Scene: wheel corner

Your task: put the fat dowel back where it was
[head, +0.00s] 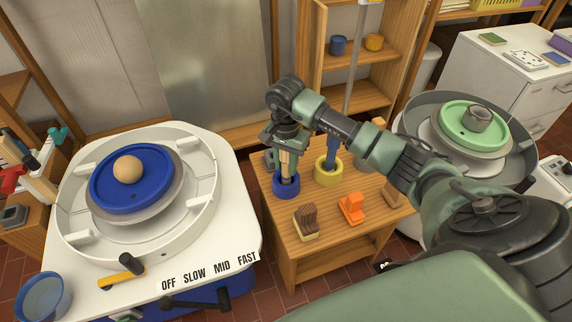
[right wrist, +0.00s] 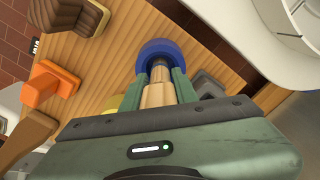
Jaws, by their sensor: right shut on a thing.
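My right gripper (head: 287,164) points down over the small wooden table and is shut on the fat dowel, a pale wooden rod. In the right wrist view the dowel (right wrist: 158,93) lies between the two green fingers, with a narrower end beyond them. That end is at the opening of a blue ring-shaped holder (head: 286,190), which also shows in the right wrist view (right wrist: 156,49). The dowel looks roughly upright. I cannot tell how deep its end is or whether it touches the holder. My left gripper is not in view.
A yellow holder (head: 327,177) with a blue upright piece stands close to the right. A brown brush-like block (head: 306,221) and an orange tool (head: 352,208) lie in front. A white wheel machine (head: 88,251) stands left; another wheel with a green disc (head: 466,135) stands right.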

